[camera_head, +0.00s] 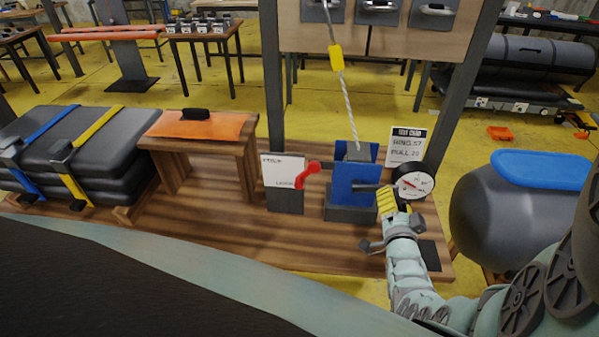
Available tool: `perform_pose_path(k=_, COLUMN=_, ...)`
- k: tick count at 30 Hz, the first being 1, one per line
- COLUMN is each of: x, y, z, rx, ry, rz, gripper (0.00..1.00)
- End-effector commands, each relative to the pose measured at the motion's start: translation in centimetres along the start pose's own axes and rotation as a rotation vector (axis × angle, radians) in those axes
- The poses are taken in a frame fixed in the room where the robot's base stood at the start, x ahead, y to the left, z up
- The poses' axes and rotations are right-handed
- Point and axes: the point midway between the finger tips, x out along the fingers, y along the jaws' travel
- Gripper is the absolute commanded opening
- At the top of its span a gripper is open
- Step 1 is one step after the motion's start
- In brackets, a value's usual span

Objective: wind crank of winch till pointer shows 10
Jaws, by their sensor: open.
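The winch (350,182) is a blue housing on a dark base, with a pale rope (348,103) rising from its top. A round white gauge (421,180) with a red pointer stands at its right; its numbers are too small to read. A dark rod, apparently the crank (369,188), sticks out from the winch's right side. A yellow ribbed piece (387,200), perhaps the crank's grip, lies at its end. My gripper (395,231) is open just below this piece. I cannot tell whether they touch; the gripper hides part of this area.
A red lever (308,173) stands left of the winch by a white card (282,171). A white sign (406,145) stands behind the gauge. A grey cylinder (490,222) lies at the right. An orange-topped stand (197,126) is at the left. The wooden deck's front (255,245) is clear.

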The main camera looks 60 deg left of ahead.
Motion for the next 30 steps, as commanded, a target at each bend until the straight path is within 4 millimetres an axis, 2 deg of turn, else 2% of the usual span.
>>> perform_pose_path(k=11, x=-4.1, y=-0.1, z=0.1, rx=-0.005, ry=-0.002, rz=0.003, gripper=0.57)
perform_pose_path(k=21, x=-8.7, y=0.0, z=0.1, rx=-0.003, ry=-0.003, rz=0.003, gripper=0.57)
perform_pose_path(k=30, x=-9.6, y=-0.1, z=-0.1, rx=-0.002, ry=0.000, rz=0.000, gripper=0.57)
